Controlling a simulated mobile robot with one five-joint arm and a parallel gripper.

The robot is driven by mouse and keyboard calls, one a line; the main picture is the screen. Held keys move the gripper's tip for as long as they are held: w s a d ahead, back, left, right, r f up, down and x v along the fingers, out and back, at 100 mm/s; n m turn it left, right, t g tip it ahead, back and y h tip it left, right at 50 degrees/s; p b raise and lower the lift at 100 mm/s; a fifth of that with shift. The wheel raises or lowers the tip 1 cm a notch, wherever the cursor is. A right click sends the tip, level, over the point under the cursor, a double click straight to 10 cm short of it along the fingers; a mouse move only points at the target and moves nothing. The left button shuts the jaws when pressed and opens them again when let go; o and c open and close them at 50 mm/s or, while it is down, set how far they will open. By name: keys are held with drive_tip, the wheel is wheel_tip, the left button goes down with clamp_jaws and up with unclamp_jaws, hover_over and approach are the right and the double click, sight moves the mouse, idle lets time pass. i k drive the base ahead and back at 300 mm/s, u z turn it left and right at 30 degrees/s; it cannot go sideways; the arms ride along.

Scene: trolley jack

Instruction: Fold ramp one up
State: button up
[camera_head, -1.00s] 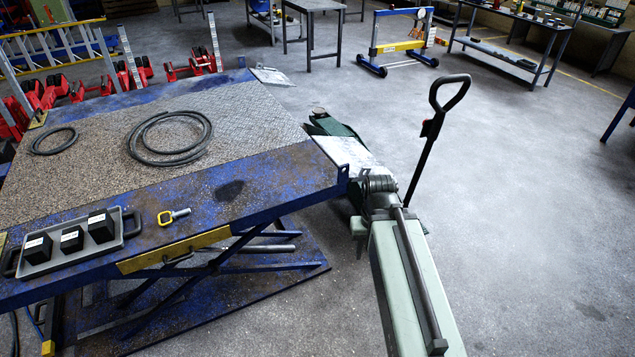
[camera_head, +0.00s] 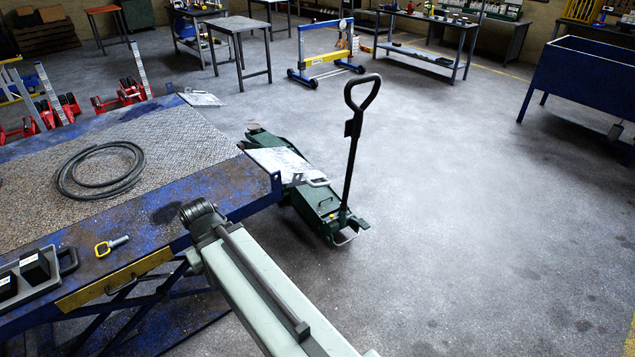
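The blue lift table (camera_head: 150,225) fills the left side. Two pale metal ramp plates stick out from its far right edge: a nearer one (camera_head: 280,162) and a farther one (camera_head: 202,99). I cannot tell which is ramp one. Both look folded out, not upright. The nearer plate has a small handle (camera_head: 318,182) at its outer end and overlaps the green trolley jack (camera_head: 318,204) in the picture. The jack stands on the floor, its black handle upright. My pale green arm reaches up from the bottom to the table's front right corner area. My gripper is not visible.
Open floor spreads right of the jack. A blue trough (camera_head: 580,85) stands at right, and workbenches and a blue-yellow stand (camera_head: 325,57) at the back.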

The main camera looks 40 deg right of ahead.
sight(288, 164)
drive_tip(key=u, duration=0.1)
drive_tip(key=i, duration=1)
drive_tip(key=z, duration=0.1)
